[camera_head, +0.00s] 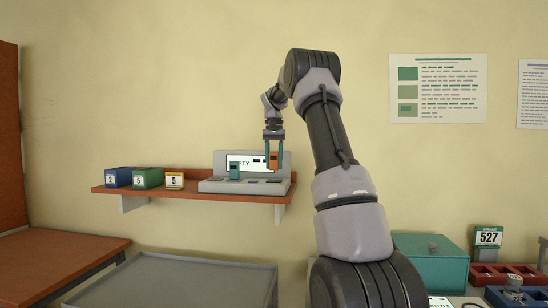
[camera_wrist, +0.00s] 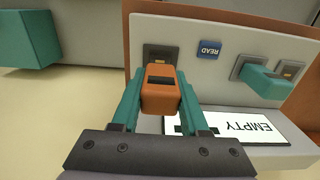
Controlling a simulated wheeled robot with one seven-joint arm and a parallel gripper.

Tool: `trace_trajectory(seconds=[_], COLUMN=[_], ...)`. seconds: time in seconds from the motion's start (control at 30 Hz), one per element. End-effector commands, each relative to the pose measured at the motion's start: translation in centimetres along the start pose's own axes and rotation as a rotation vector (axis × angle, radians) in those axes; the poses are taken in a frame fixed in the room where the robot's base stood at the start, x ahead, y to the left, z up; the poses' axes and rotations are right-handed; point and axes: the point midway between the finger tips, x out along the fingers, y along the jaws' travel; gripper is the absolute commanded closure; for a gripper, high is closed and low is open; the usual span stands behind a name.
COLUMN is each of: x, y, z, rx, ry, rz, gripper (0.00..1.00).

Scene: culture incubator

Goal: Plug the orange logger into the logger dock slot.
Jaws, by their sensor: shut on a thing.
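The orange logger (camera_head: 273,161) is held upright between the teal fingers of my gripper (camera_head: 273,145), over the right part of the grey logger dock (camera_head: 215,187). In the wrist view the logger (camera_wrist: 160,98) sits between both fingers of my gripper (camera_wrist: 160,92), which is shut on it. A dark dock slot (camera_wrist: 160,52) shows just beyond the logger, partly covered by it. The logger's lower end is hidden in the wrist view; in the head view it appears slightly above the dock face. The dock screen (camera_head: 237,162) reads EMPTY.
A teal logger (camera_head: 235,171) stands in another dock slot; it also shows in the wrist view (camera_wrist: 265,82). A blue READ button (camera_wrist: 209,48) lies between the slots.

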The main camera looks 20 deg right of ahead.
Motion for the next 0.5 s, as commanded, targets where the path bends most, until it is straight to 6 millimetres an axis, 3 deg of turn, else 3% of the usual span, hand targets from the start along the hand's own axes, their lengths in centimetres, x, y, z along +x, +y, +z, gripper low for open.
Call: trace_trajectory(seconds=[0.2, 0.5], x=[1.8, 2.8], y=[0.0, 0.0], z=[0.0, 0.0], rx=[0.0, 0.001], ry=[0.0, 0.0], rz=[0.001, 0.0], gripper=[1.0, 1.0])
